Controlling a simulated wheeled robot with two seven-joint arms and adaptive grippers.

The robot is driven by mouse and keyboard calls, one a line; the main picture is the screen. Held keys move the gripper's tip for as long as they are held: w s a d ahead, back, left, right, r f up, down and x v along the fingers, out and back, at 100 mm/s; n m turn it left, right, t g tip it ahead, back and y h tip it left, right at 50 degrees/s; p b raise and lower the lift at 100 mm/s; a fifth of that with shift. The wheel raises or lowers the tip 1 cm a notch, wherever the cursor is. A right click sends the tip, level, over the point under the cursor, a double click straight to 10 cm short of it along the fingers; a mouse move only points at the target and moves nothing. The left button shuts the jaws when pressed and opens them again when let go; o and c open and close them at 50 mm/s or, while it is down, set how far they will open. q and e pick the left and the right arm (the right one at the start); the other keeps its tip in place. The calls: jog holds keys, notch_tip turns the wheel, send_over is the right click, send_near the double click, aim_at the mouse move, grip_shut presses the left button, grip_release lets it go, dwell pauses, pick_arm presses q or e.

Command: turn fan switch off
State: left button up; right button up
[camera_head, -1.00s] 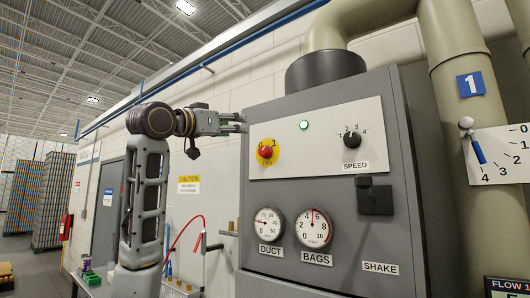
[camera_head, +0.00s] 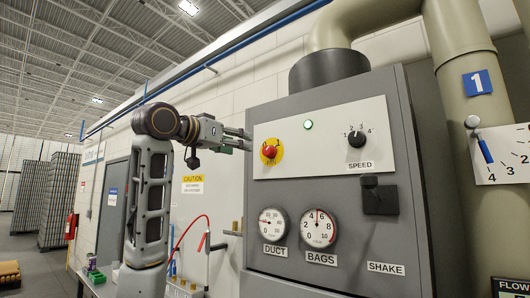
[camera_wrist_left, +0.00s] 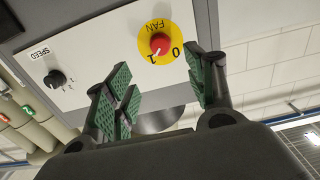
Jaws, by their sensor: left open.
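The fan switch is a red knob on a round yellow plate (camera_head: 270,151) on the light panel of the grey cabinet. In the left wrist view the red knob (camera_wrist_left: 160,43) sits on its yellow disc marked FAN, 0 and 1. A green lamp (camera_head: 308,125) glows to the right of the switch in the head view. My left gripper (camera_head: 250,140) is open and empty, its fingers pointing at the panel just left of the switch. In the left wrist view the green-padded fingers (camera_wrist_left: 165,85) are spread, with the knob beyond the gap between them. My right gripper is not in view.
The speed knob (camera_head: 357,139) is on the same panel, right of the switch. Below are the DUCT gauge (camera_head: 272,222), the BAGS gauge (camera_head: 318,228) and a dark shake handle (camera_head: 378,196). A thick beige pipe (camera_head: 478,150) stands at the right.

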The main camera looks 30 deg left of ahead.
aim_at(266, 151)
pick_arm(q)
jog(key=shift+w, duration=0.1)
jog(key=w+p, duration=0.1)
jog(key=w, duration=0.3)
jog(key=w+p, duration=0.1)
jog(key=w, duration=0.3)
jog(key=w+d+p, duration=0.1)
jog(key=w+p, duration=0.1)
jog(key=w, duration=0.2)
jog(key=shift+w, duration=0.75)
jog(key=c, duration=1)
jog(key=shift+c, duration=0.2)
